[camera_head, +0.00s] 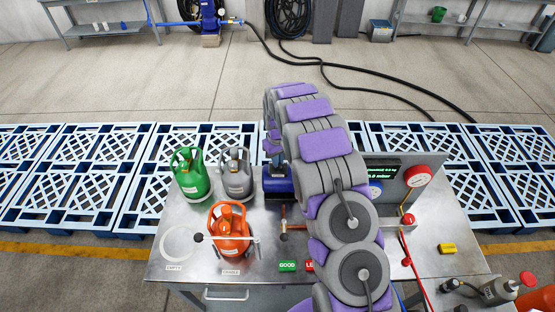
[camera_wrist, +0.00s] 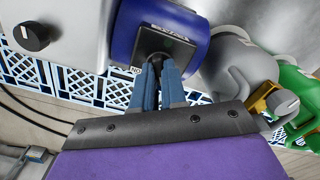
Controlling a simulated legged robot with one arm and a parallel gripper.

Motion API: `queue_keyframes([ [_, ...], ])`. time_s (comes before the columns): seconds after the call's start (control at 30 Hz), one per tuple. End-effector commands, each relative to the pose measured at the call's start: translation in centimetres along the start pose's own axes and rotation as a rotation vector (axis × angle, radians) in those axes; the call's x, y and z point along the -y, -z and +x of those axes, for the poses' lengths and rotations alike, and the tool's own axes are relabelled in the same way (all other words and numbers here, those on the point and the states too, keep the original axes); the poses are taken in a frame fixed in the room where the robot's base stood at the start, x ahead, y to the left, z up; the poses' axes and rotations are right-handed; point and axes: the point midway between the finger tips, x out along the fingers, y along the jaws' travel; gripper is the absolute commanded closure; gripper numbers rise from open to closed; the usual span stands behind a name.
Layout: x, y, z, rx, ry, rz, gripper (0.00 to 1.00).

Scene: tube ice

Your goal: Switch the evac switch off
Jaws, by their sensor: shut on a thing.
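The blue pump (camera_head: 278,187) stands on the metal table, partly hidden behind my arm. In the wrist view, its blue housing (camera_wrist: 128,30) fills the top middle and bears a dark panel (camera_wrist: 165,42) with a small label too blurred to read. My gripper (camera_wrist: 154,66) has its blue fingers close together at the lower edge of this panel. They are shut on a small dark knob, seemingly the evac switch (camera_wrist: 153,57), mostly hidden by the fingertips. Its on or off position cannot be told. In the head view, my gripper is mostly hidden by my arm.
A green cylinder (camera_head: 191,178), a grey cylinder (camera_head: 236,176) and an orange cylinder (camera_head: 229,231) stand left of my arm. A grey gauge panel (camera_head: 397,190) with a red gauge (camera_head: 418,176) stands right. A black knob (camera_wrist: 32,36) shows on a grey housing in the wrist view.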

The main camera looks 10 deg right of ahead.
Motion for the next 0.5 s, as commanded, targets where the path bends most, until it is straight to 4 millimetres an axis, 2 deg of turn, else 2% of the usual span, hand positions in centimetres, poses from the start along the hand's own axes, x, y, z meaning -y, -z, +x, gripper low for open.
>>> queue_keyframes([
  [0.07,0.03,-0.05,0.02,0.002,0.000,-0.002,1.00],
  [0.1,0.03,-0.05,0.02,0.002,0.000,-0.002,0.85],
  [0.33,0.01,-0.02,0.02,0.001,0.000,0.000,0.64],
  [0.5,0.00,-0.01,0.02,0.001,0.000,0.000,0.63],
])
